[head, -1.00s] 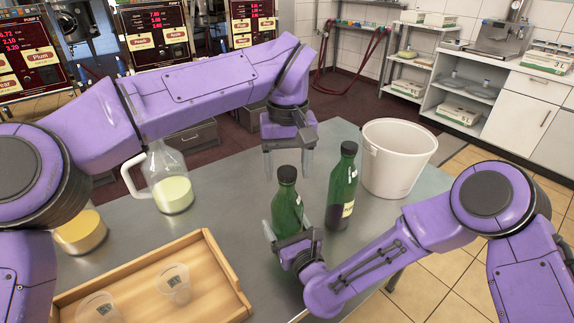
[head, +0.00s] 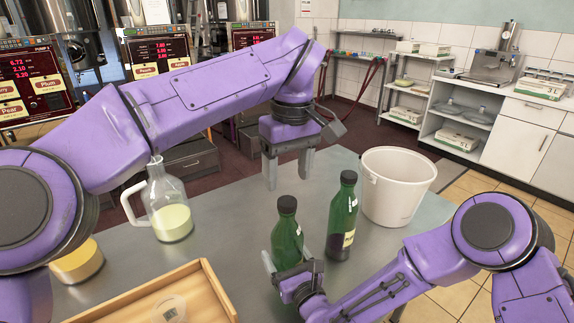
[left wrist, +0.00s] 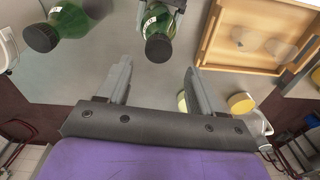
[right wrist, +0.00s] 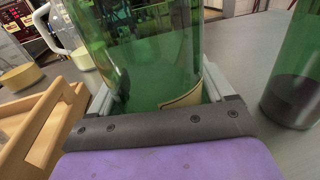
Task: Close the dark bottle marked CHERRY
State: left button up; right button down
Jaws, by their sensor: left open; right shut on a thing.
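Two green bottles with dark caps stand on the grey table; their label text is not readable. My right gripper (head: 290,262) is shut around the body of the left green bottle (head: 286,238), also large in the right wrist view (right wrist: 145,60). That bottle is upright, with a dark cap (head: 287,204) on its top. My left gripper (head: 288,172) is open and empty, fingers pointing down, just above and behind this cap. In the left wrist view the cap (left wrist: 158,48) lies beyond the open fingers. The other green bottle (head: 341,222) stands upright to the right, capped, with dark contents.
A white bucket (head: 393,190) stands behind the right bottle. A glass jug (head: 168,208) with pale yellow liquid stands at the left. A wooden tray (head: 203,275) with clear cups (left wrist: 277,47) is at the front. A yellow container (head: 78,264) is at the far left.

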pick_arm(q)
jog(key=n, duration=0.6)
jog(key=shift+w+r+n, duration=0.1)
jog(key=shift+r+n, duration=0.15)
jog(key=shift+n, duration=0.15)
jog(key=n, duration=0.6)
jog(key=shift+a+r+n, duration=0.1)
jog(key=shift+r+n, duration=0.15)
jog(key=shift+n, duration=0.05)
jog(key=n, duration=0.6)
jog(key=shift+w+r, duration=0.1)
jog(key=shift+r, duration=0.05)
jog(key=n, duration=0.6)
jog(key=shift+r+n, duration=0.15)
jog(key=shift+n, duration=0.15)
jog(key=n, duration=0.6)
jog(key=shift+r, duration=0.1)
jog(key=n, duration=0.6)
jog(key=shift+n, duration=0.4)
jog(key=n, duration=0.5)
jog(key=shift+r+n+g+h, duration=0.15)
jog(key=shift+n+g+h, duration=0.15)
jog(key=shift+n, duration=0.1)
jog(key=n, duration=0.6)
